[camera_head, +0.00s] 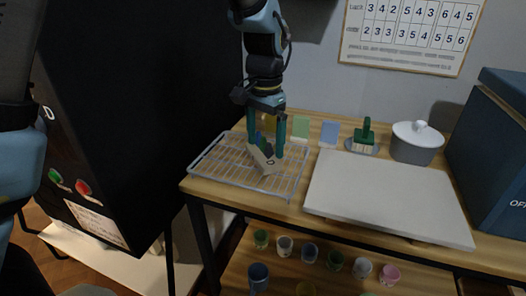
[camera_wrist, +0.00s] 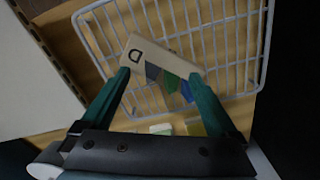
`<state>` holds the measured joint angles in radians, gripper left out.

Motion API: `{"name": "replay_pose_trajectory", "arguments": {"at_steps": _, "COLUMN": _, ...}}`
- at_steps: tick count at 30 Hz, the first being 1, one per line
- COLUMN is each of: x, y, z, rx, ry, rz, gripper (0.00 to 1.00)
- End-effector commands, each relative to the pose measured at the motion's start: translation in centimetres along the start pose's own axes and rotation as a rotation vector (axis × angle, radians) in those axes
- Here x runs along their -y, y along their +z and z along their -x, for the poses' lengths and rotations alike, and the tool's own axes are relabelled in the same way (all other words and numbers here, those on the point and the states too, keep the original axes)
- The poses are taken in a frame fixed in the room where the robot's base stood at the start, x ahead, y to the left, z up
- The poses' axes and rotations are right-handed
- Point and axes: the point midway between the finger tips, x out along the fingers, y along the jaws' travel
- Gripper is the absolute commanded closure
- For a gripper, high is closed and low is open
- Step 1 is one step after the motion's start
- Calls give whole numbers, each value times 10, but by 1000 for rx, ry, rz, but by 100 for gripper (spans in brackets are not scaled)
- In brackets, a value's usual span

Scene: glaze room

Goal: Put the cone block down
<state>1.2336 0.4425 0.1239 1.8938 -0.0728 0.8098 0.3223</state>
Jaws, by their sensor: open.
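The cone block is a pale beige bar (camera_head: 267,162) with a dark letter on it and small grey, blue and green cones. It is at the right part of the white wire rack (camera_head: 222,178), and it also shows in the wrist view (camera_wrist: 138,53). It appears to rest on the wires, set at an angle to them. My gripper (camera_head: 266,148) is open, pointing down at the block. In the wrist view its green fingers (camera_wrist: 160,74) are spread, with the cones between them. Whether a fingertip touches the block I cannot tell.
The rack stands on a wooden table. Right of it lies a pale board (camera_head: 385,195). A black kiln-like cabinet (camera_head: 120,110) stands left. Several cups sit on the lower shelf.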

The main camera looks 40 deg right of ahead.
Motion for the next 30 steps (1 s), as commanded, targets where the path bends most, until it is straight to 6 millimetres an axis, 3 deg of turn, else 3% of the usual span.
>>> {"name": "replay_pose_trajectory", "arguments": {"at_steps": 9, "x": 0, "y": 0, "z": -7, "rx": 0, "ry": 0, "rz": 1, "gripper": 5}}
{"name": "replay_pose_trajectory", "arguments": {"at_steps": 30, "x": 0, "y": 0, "z": -6, "rx": 0, "ry": 0, "rz": 1, "gripper": 84}}
